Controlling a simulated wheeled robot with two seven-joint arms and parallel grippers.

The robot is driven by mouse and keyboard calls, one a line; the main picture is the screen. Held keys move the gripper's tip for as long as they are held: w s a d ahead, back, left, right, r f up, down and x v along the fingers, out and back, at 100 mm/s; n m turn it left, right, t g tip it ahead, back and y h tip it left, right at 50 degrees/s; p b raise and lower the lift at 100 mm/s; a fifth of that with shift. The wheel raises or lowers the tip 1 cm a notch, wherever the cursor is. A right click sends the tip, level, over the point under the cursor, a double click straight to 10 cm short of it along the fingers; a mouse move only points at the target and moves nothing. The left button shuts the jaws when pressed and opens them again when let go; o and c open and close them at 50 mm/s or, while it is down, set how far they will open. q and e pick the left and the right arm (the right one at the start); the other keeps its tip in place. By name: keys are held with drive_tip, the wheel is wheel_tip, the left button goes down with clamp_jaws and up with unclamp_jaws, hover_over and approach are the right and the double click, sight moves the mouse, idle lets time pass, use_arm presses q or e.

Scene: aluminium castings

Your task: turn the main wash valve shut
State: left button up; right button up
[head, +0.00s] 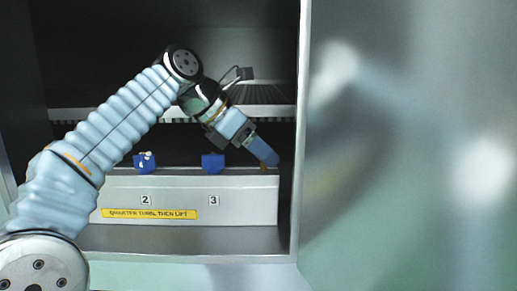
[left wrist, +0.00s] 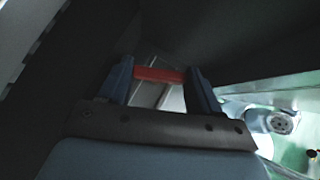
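My left gripper (head: 262,152) reaches down at the right end of a pale panel (head: 245,203) inside a cabinet. Its blue fingers hide most of what is there; a small brownish piece shows just under the tips. In the left wrist view my left gripper (left wrist: 160,75) has its two fingers apart, with a red bar (left wrist: 158,75) spanning the gap between them. The red bar looks like a valve handle. Its ends meet the finger edges in the picture, but I cannot tell whether the fingers press on it. My right gripper is not in view.
Two blue pieces, one on the left (head: 145,163) and one in the middle (head: 213,163), stand at the panel's top edge above labels 2 and 3. A yellow sign (head: 150,214) reads "QUARTER TURN, THEN LIFT".

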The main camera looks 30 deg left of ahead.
use_arm(q)
drive_tip(key=c, duration=0.4)
drive_tip(key=shift+r+p, duration=0.15)
drive_tip(key=shift+p, duration=0.15)
drive_tip(key=m+p, duration=0.1)
drive_tip(key=p, duration=0.1)
drive_tip(key=m+g+h+p, duration=0.1)
drive_tip(key=shift+w+a+r+m+g+h+p, duration=0.1)
drive_tip(key=shift+w+r+m+g+h+p, duration=0.1)
drive_tip(key=shift+m+g+h+p, duration=0.15)
drive_tip(key=shift+o, duration=0.2)
drive_tip(key=shift+f+m+g, duration=0.25)
drive_tip(key=shift+f+m, duration=0.05)
drive_tip(key=shift+m, duration=0.25)
drive_tip(key=shift+m+h, duration=0.35)
drive_tip(key=shift+m, duration=0.05)
drive_tip(key=o, duration=1)
drive_tip(key=shift+o, duration=0.2)
